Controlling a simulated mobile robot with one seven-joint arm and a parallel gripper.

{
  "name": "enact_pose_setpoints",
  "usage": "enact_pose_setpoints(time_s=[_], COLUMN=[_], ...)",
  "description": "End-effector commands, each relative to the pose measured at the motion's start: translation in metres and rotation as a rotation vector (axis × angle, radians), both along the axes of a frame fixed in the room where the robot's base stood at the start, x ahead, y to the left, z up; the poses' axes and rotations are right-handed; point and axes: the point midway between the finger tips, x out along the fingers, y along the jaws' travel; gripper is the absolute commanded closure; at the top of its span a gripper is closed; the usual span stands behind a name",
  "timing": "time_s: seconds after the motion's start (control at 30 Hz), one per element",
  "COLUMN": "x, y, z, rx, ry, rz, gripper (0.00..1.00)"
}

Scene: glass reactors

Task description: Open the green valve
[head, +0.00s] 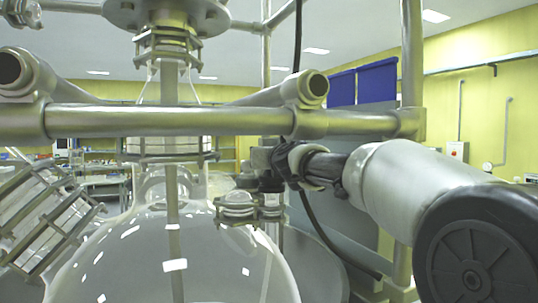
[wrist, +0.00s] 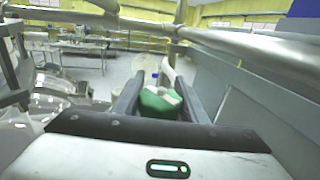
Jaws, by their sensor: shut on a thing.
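The green valve (wrist: 156,106) shows in the wrist view as a green knob with a pale top, in the middle between the two dark fingers. My gripper (wrist: 159,88) is shut on it, with one finger on each side. In the head view my gripper (head: 282,166) reaches in from the right beside the reactor, below the horizontal metal bar. The green valve cannot be made out in the head view, where my gripper and the metal fittings cover that spot.
A round glass reactor vessel (head: 170,262) fills the lower left of the head view. A horizontal metal bar (head: 200,121) crosses just above my gripper, and an upright post (head: 411,60) stands behind my arm. A grey panel (wrist: 250,115) lies close on the right in the wrist view.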

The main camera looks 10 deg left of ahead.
Motion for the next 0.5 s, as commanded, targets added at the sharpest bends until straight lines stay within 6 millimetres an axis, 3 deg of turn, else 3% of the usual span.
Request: enact_pose_setpoints(time_s=[0.5], x=[-0.0045], y=[0.0066], z=[-0.0031], rx=[0.002], ry=[-0.001], rz=[0.278], gripper=[0.84])
